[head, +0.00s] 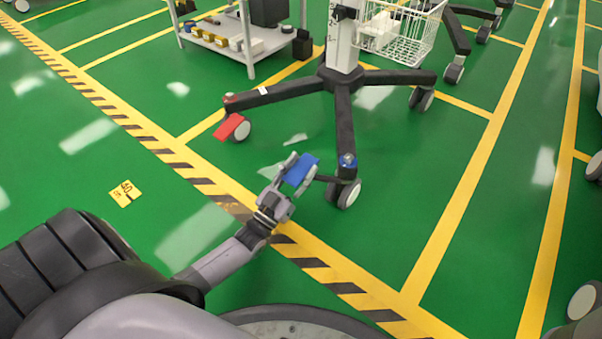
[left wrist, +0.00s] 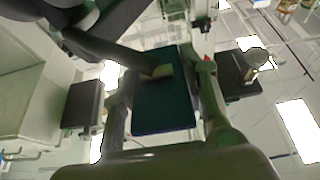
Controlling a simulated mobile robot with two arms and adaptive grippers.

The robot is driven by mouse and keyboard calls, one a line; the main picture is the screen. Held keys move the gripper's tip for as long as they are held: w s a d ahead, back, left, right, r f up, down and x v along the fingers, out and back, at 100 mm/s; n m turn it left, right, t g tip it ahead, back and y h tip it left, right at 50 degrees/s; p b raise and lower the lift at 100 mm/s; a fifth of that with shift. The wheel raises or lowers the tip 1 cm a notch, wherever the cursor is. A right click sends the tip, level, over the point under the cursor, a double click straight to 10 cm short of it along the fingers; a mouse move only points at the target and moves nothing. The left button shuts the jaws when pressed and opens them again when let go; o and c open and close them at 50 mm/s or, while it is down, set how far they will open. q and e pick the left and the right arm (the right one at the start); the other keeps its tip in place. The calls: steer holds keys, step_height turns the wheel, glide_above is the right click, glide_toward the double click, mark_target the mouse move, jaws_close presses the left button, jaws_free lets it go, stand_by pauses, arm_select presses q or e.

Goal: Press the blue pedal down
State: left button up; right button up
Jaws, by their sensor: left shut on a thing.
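The blue pedal (head: 304,166) is on a caster at the end of a dark leg of the cart base (head: 344,125), in the middle of the head view. It looks tilted. My left gripper (head: 298,171) reaches it from the lower left, with its fingers on either side of the pedal, shut on it. In the left wrist view the pedal shows as a dark teal plate (left wrist: 163,112) between the two fingers of the gripper (left wrist: 162,78). The fingers hide part of the pedal's edges in the head view. My right gripper is not in view.
A red pedal (head: 232,127) sits on another caster to the left. A grey shelf trolley (head: 217,45) stands behind, and a white wire basket (head: 400,35) hangs at the cart's column. A yellow floor tag (head: 125,194) lies at left.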

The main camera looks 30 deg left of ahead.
arm_select(q)
steer(key=shift+t, duration=0.5)
steer(key=o, duration=1.2)
steer(key=shift+c, duration=0.2)
steer(key=shift+s+f, duration=0.1)
steer(key=shift+s, duration=0.05)
steer(key=shift+s+f, duration=0.15)
steer(key=shift+s, duration=0.1)
steer(key=s+a, duration=0.1)
steer(key=s, duration=1.1)
steer(key=shift+s, duration=0.15)
steer(key=shift+s+f, duration=0.1)
